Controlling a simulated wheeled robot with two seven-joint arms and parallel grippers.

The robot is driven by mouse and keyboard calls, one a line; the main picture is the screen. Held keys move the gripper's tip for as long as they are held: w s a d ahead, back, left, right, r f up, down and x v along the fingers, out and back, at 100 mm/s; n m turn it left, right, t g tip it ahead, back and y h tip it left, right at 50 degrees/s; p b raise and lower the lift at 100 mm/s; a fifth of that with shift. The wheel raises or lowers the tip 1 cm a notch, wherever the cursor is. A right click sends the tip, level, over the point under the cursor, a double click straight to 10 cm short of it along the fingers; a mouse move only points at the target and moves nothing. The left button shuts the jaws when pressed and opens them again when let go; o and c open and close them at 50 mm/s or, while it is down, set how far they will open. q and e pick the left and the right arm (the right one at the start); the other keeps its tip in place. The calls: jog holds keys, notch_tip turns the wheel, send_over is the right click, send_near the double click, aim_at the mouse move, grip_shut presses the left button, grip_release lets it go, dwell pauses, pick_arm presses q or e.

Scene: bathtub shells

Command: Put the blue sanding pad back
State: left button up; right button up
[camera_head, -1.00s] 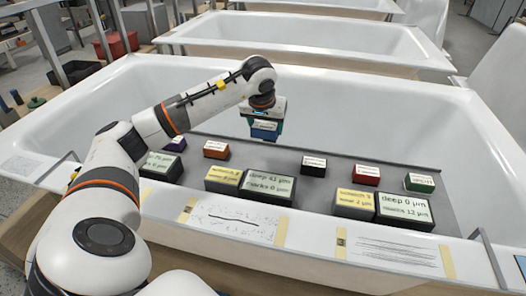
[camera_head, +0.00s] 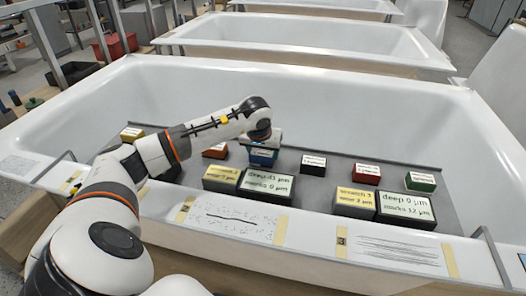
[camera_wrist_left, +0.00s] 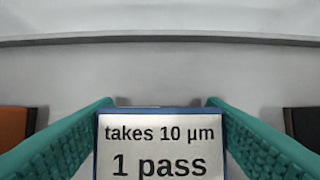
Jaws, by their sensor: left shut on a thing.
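My left gripper (camera_head: 262,151) is shut on the blue sanding pad (camera_head: 262,160), low over the back row on the grey board (camera_head: 330,188). In the left wrist view the pad (camera_wrist_left: 160,145) sits between teal fingers, its white label reading "takes 10 µm 1 pass". It is between the orange pad (camera_head: 215,151) on the left and the black pad (camera_head: 313,165) on the right. I cannot tell whether its underside touches the board. My right gripper is not in view.
The red pad (camera_head: 367,174) and green pad (camera_head: 420,182) stand farther right, a yellow pad (camera_head: 132,134) at far left. Larger labelled blocks stand in front, such as "deep 0 µm" (camera_head: 405,207). The white bathtub (camera_head: 400,95) surrounds the board.

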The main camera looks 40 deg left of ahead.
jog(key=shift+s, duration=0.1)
pick_arm(q)
jog(key=o, duration=1)
jog(key=shift+f, duration=0.1)
jog(key=shift+c, duration=0.2)
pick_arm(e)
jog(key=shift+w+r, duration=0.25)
pick_arm(q)
jog(key=p+v, duration=0.1)
jog(key=v, duration=1.1)
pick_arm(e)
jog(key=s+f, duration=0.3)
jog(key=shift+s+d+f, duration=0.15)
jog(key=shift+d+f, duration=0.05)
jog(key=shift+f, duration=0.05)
pick_arm(q)
jog(key=shift+r, duration=0.2)
